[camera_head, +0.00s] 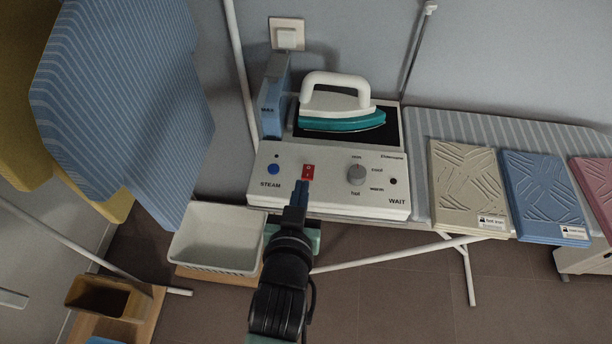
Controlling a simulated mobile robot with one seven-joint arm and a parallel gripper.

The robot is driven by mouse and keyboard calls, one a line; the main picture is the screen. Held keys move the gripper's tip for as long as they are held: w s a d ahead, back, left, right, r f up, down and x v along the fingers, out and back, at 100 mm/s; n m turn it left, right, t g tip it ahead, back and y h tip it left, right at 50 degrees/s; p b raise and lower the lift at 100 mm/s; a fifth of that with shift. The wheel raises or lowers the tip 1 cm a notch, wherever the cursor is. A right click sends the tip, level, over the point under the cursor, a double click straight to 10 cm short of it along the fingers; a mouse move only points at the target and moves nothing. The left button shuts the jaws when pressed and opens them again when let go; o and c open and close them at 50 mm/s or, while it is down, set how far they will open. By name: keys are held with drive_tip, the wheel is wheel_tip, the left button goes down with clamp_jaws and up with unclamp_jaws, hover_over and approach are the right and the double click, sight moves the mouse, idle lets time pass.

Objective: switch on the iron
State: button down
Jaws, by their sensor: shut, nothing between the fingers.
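The iron (340,106), white with a teal base, rests on a dark pad at the back of the white ironing station (330,187). The station's front panel has a red rocker switch (308,171), a blue STEAM button (273,169) and a grey dial (357,174). A small dark lamp (393,181) sits above the word WAIT and looks unlit. My gripper (301,186) is shut and empty, its tips just below the red switch. I cannot tell whether they touch it. The switch's position is too small to read.
Folded cloths, beige (466,184) and blue (545,194), lie right on the ironing board (500,132). A blue water tank (273,103) stands left of the iron. A white basket (216,238) is below left. Striped blue cloth (130,90) hangs at left. A wall switch (287,36) is behind.

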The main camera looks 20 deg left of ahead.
hover_over(307, 177)
drive_tip(key=s, duration=0.1)
drive_tip(key=f, duration=0.3)
drive_tip(key=shift+d+p, duration=0.25)
drive_tip(key=shift+p, duration=0.1)
drive_tip(key=f, duration=0.2)
drive_tip(key=shift+s+f, duration=0.35)
drive_tip(key=shift+s, duration=0.05)
drive_tip(key=shift+s+d+f, duration=0.1)
drive_tip(key=shift+f, duration=0.5)
drive_tip(key=shift+s+f+b, duration=0.15)
drive_tip(key=shift+f+b, duration=0.35)
drive_tip(key=shift+f, duration=0.2)
drive_tip(key=shift+r, duration=0.2)
drive_tip(key=shift+r+p, duration=0.8)
drive_tip(key=shift+p, duration=0.1)
